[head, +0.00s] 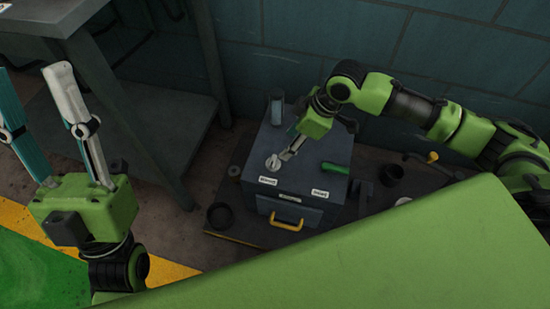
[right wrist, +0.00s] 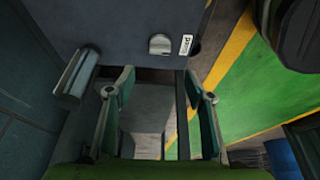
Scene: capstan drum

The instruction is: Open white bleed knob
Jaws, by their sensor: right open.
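The white bleed knob (head: 272,163) is on top of a grey box (head: 305,155), near its left edge. My right gripper (head: 287,155) is just above and beside the knob in the head view, tilted down toward the box top. In the right wrist view the knob (right wrist: 160,44) lies beyond the fingertips, beside a small white label (right wrist: 186,44). The right gripper (right wrist: 155,82) is open, with nothing between its fingers; contact with the knob does not show. My left gripper (head: 32,78) is open and empty at the far left, away from the box.
A green handle (head: 335,168) lies on the box's right side and a grey cylinder (head: 276,110) stands at its back. A yellow handle (head: 286,221) is on the front. A metal table (head: 100,90) stands left; a wall is behind.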

